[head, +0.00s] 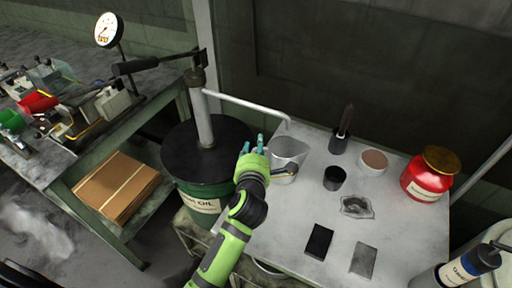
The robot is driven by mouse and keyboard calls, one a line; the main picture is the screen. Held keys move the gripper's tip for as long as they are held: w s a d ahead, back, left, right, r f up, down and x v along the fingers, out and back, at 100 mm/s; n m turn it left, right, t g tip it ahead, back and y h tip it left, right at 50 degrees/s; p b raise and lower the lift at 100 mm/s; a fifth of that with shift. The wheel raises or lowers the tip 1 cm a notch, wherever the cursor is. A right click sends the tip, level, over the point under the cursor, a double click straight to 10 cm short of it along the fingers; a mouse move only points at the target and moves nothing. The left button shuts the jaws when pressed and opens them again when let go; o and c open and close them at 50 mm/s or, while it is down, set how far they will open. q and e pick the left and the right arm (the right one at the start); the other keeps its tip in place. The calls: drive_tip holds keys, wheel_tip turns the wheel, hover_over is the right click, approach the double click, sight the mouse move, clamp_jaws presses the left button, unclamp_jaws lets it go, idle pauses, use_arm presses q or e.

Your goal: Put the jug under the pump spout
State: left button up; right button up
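The jug (291,149) is a grey metal vessel with an open top, on the left part of the pale worktop. The pump (203,115) stands upright on a dark-topped green oil drum (203,197). Its thin pale spout pipe (245,104) runs right, and its bent-down tip is above the jug's rim in the picture; I cannot tell whether they line up in depth. My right gripper is out of view.
A small metal item (286,174) lies in front of the jug. A dark cup (334,178), a dark-handled tool (341,130), a round tin (374,160) and a red jar (428,174) stand to the right. Dark pads lie near the front. The pump lever (150,64) extends left.

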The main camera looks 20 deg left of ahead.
use_arm(q)
drive_tip(key=v, duration=1.2)
drive_tip(key=shift+b, duration=0.4)
